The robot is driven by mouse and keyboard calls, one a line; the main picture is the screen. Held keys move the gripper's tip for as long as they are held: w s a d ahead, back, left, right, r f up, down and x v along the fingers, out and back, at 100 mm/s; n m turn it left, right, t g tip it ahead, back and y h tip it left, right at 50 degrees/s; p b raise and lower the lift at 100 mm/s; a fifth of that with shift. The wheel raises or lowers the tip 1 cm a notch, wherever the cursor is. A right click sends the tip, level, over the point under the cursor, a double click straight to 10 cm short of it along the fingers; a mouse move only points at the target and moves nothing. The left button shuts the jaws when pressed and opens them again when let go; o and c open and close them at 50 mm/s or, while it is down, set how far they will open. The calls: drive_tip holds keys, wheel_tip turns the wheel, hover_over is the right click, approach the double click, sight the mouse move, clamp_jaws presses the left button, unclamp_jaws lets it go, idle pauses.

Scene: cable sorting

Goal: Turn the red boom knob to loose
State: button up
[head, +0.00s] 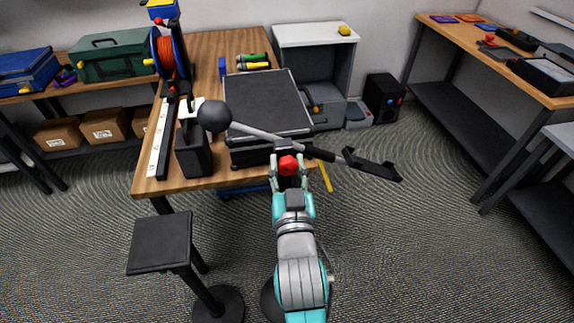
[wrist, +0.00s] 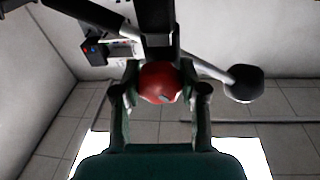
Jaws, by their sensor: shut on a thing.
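The red boom knob (head: 287,165) sits at the joint of a stand with a long boom (head: 262,135). In the wrist view the red knob (wrist: 160,82) lies between my two fingers, with a small light mark on its face. My gripper (head: 289,178) is shut on the knob; it also shows in the wrist view (wrist: 160,95). The boom runs from a dark ball-shaped weight (head: 214,116) at the left to a black forked end (head: 372,168) at the right. I cannot tell from the mark whether the knob is loose or tight.
A wooden table (head: 222,50) behind the boom bears a black case (head: 268,100), a cable reel (head: 165,52) and screwdrivers. A black stool (head: 160,243) stands at the left front. A bench (head: 460,40) stands at the right. The carpet between is clear.

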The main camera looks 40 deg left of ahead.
drive_tip(key=n+y, duration=0.1)
drive_tip(key=n, duration=0.4)
drive_tip(key=n+g+y, duration=0.1)
drive_tip(key=n, duration=0.5)
drive_tip(key=shift+w+d, duration=0.1)
idle(0.4)
drive_tip(key=o, duration=1.2)
drive_tip(key=shift+c, duration=0.2)
drive_tip(key=v, duration=1.2)
